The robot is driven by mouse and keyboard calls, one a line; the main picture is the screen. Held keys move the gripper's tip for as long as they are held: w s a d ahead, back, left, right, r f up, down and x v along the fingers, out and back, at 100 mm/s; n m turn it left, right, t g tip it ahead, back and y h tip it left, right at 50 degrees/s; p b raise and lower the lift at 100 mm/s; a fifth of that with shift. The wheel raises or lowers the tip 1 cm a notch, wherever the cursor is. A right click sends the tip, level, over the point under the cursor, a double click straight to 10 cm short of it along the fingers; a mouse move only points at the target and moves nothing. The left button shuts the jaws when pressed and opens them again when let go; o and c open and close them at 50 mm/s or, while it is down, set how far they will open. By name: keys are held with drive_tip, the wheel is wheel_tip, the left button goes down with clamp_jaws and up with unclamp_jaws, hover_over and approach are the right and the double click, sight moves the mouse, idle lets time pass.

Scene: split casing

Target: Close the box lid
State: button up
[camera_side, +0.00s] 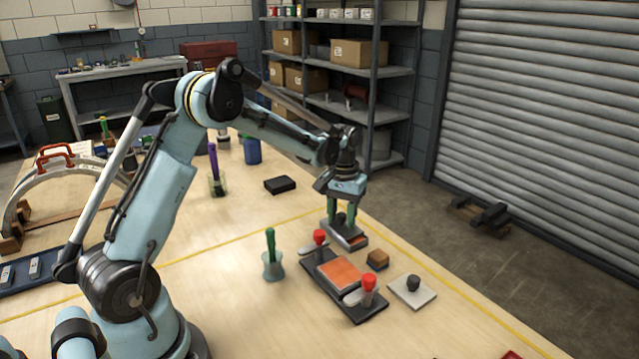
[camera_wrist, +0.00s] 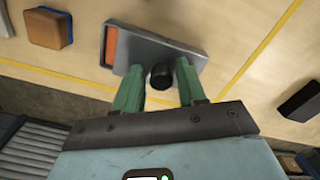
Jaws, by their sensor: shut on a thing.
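My gripper (camera_side: 342,216) points down with its green fingers shut on the black knob (camera_wrist: 162,76) of a grey lid (camera_wrist: 155,48). The grey lid also shows in the side view (camera_side: 335,231), below my fingers. An orange strip (camera_wrist: 111,45) in a grey rim shows along one end of the lid, and the same orange part shows in the side view (camera_side: 360,243). It looks like the box's inside, left uncovered by the lid. Most of the box is hidden under the lid. I cannot tell whether the lid touches the box.
A dark fixture (camera_side: 318,268) with an orange panel and red-knobbed clamps stands nearby. Close by are a brown block (camera_side: 377,258) and a pale plate with a black knob (camera_side: 425,297).

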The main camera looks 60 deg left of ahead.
drive_tip(key=shift+d+f, duration=0.2)
drive_tip(key=shift+d, duration=0.8)
drive_tip(key=o, duration=0.4)
drive_tip(key=shift+r, duration=3.6)
drive_tip(key=shift+s, duration=0.1)
drive_tip(key=s+d+r+m+t, duration=0.3)
drive_tip(key=s+d+r, duration=0.3)
drive_tip(key=s+d, duration=0.1)
drive_tip(key=s+d+m+t, duration=0.1)
drive_tip(key=s, duration=0.2)
drive_tip(key=s+d+f+m+t, duration=0.1)
drive_tip(key=s+d, duration=0.1)
drive_tip(key=s, duration=0.1)
drive_tip(key=s+d+m+t, duration=0.1)
drive_tip(key=s+d+t, duration=0.1)
drive_tip(key=s, duration=0.1)
drive_tip(key=shift+s+f, duration=0.25)
drive_tip(key=shift+f, duration=0.15)
